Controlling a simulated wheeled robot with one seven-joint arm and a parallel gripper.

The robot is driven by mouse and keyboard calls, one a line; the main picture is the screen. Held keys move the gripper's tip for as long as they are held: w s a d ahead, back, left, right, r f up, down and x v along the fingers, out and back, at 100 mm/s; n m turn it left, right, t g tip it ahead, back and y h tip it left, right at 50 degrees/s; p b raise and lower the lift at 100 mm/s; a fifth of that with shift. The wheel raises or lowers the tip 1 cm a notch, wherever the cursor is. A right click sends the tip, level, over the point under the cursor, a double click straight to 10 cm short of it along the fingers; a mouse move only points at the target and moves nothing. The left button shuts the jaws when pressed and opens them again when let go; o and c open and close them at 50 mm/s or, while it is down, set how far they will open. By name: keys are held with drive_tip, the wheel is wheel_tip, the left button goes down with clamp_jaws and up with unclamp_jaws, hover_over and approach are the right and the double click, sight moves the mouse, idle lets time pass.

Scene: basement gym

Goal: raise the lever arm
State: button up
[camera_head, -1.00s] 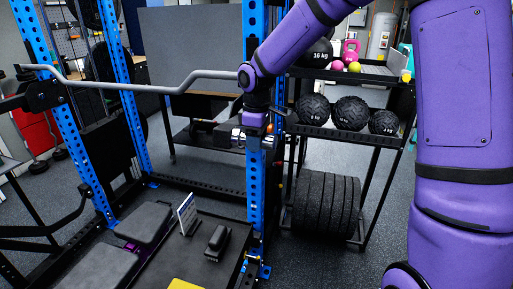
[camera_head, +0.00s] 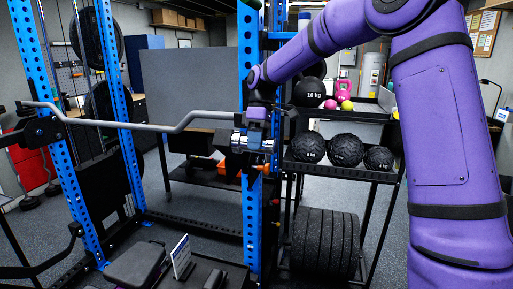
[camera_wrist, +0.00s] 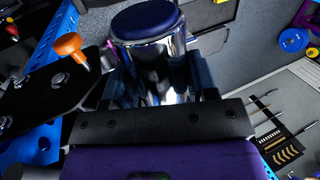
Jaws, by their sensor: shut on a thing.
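The lever arm's chrome end (camera_wrist: 155,65), a shiny cylinder with a dark blue cap, stands between the jaws of my gripper (camera_wrist: 158,88) in the wrist view. My gripper is shut on it. In the head view my gripper (camera_head: 256,128) is at the right blue upright, and the chrome end (camera_head: 252,141) shows just below it. A black plate (camera_wrist: 40,85) with an orange knob (camera_wrist: 70,47) lies to the left in the wrist view. The orange knob also shows below my gripper in the head view (camera_head: 263,168). The rest of the lever arm is largely hidden.
The right blue upright (camera_head: 249,215) stands close by my gripper. A bent grey bar (camera_head: 130,124) spans leftward. A black shelf (camera_head: 345,168) with medicine balls stands to the right, above black plates (camera_head: 322,243). A bench (camera_head: 136,264) is low in front.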

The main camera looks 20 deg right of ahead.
idle(0.3)
drive_tip(key=o, duration=1.3)
drive_tip(key=shift+w+d+f, duration=0.1)
drive_tip(key=v, duration=1.1)
